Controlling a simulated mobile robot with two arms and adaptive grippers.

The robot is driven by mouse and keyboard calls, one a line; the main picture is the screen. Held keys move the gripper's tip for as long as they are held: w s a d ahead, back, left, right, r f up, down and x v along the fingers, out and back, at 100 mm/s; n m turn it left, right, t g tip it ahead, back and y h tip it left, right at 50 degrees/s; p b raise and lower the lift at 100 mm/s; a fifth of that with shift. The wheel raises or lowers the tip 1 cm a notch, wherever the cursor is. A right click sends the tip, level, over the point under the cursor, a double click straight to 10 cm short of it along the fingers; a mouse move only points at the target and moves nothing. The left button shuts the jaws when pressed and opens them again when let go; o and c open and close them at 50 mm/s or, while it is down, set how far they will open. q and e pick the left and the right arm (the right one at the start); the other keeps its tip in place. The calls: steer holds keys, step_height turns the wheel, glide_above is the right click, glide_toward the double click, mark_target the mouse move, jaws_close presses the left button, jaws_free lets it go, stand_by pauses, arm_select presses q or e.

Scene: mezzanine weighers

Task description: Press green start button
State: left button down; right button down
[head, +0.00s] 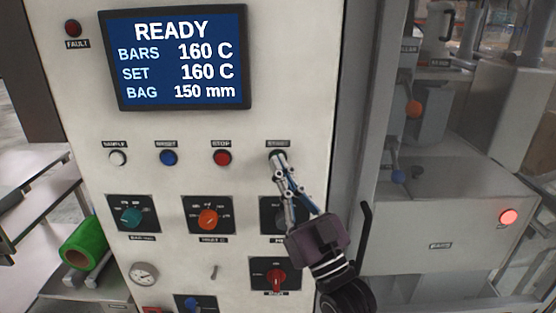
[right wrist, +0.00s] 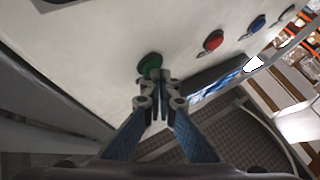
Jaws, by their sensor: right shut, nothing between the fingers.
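The green start button (right wrist: 149,63) is on the white control panel (head: 185,127), and it shows in the right wrist view just beyond my fingertips. In the head view it is mostly hidden behind my fingertips, under the label at the right end of the button row. My right gripper (head: 279,161) is shut and empty, with its tips at the button; it also shows in the right wrist view (right wrist: 157,76). The tips overlap the button's lower edge there. I cannot tell whether they touch or press it. My left gripper is not in view.
The red stop button (head: 222,157), blue reset button (head: 168,157) and white sample button (head: 117,158) lie to the left. Rotary knobs, including an orange one (head: 208,219), sit below. The display (head: 178,58) reads READY. A grey frame post (head: 360,130) stands right of the panel.

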steer(key=shift+w, duration=0.15)
stand_by(0.4)
steer(key=shift+s, duration=0.9)
steer(key=s+p, duration=0.1)
steer(key=s, duration=0.4)
steer(key=shift+p, duration=0.4)
